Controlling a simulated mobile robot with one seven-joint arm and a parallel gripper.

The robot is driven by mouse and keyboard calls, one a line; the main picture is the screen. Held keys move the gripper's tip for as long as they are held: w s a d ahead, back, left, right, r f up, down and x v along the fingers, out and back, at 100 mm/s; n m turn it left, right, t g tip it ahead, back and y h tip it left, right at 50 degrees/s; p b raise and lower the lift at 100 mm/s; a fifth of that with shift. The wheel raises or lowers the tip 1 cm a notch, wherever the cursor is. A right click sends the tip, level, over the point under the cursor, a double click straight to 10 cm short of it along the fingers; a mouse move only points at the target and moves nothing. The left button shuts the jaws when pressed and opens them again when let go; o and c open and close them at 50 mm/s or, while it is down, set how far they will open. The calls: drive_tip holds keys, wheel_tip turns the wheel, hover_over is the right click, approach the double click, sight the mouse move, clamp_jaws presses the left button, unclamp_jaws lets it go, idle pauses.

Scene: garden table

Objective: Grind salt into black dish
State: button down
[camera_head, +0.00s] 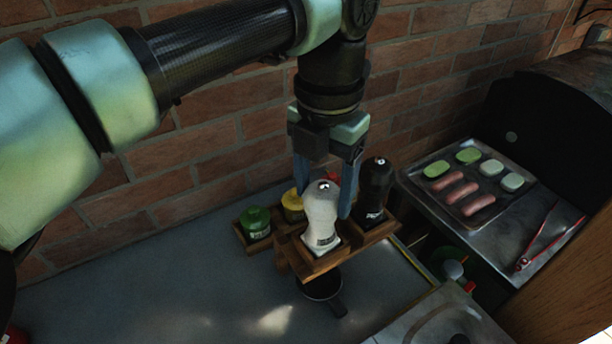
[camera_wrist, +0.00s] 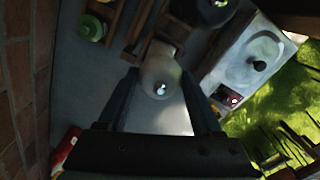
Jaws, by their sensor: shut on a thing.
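The white salt grinder (camera_head: 321,222) is upright at the front slot of a wooden rack; I cannot tell if it is seated or slightly raised. My gripper (camera_head: 324,203) points down, with one blue finger on each side of the grinder, shut on it. In the wrist view the pale grinder (camera_wrist: 160,82) sits between the fingers, its round top facing the camera. A small black dish (camera_head: 320,289) with a short handle is on the grey table below the rack's front edge, partly hidden by the rack.
The wooden rack (camera_head: 312,265) also holds a black grinder (camera_head: 375,188), a green-lidded jar (camera_head: 256,223) and a yellow-lidded jar (camera_head: 293,206). A brick wall (camera_head: 225,120) stands behind. A grill with a food tray (camera_head: 475,180) and red tongs (camera_head: 537,243) is right.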

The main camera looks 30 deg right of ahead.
drive_tip(key=shift+n, duration=1.1)
drive_tip(key=shift+r+m, duration=0.1)
drive_tip(key=shift+m, duration=0.8)
drive_tip(key=m+p, duration=0.1)
drive_tip(key=m, duration=0.4)
drive_tip(key=shift+p, duration=0.35)
drive_tip(key=m+p, duration=0.1)
drive_tip(key=m, duration=0.6)
